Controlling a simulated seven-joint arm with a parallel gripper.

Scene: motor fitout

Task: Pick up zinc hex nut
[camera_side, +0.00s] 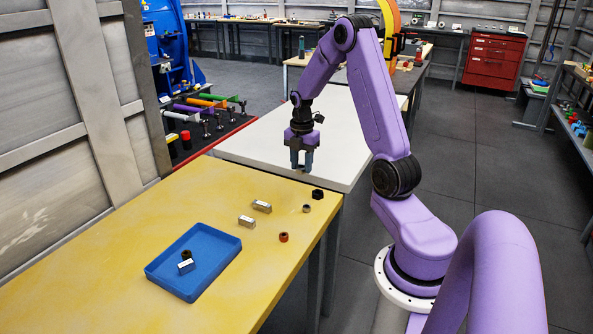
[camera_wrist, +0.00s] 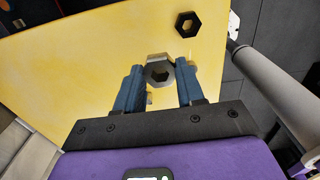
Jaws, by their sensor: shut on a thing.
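A grey metal hex nut (camera_wrist: 157,59) sits between my fingertips in the wrist view, its hole facing the camera. My gripper (camera_wrist: 159,75) is shut on it, with a blue finger on either side. In the side view, my gripper (camera_side: 301,168) is above the far end of the yellow table (camera_side: 130,240), pointing down. The nut shows only as a small spot between the fingertips there, and it appears to be clear of the tabletop.
A black nut (camera_side: 318,194), a greyish nut (camera_side: 307,209) and a red-brown nut (camera_side: 283,237) lie near the right edge. Two silver blocks (camera_side: 262,206) (camera_side: 246,221) lie mid-table. A blue tray (camera_side: 207,281) holds a dark brown nut (camera_side: 186,254) and a silver block (camera_side: 186,266).

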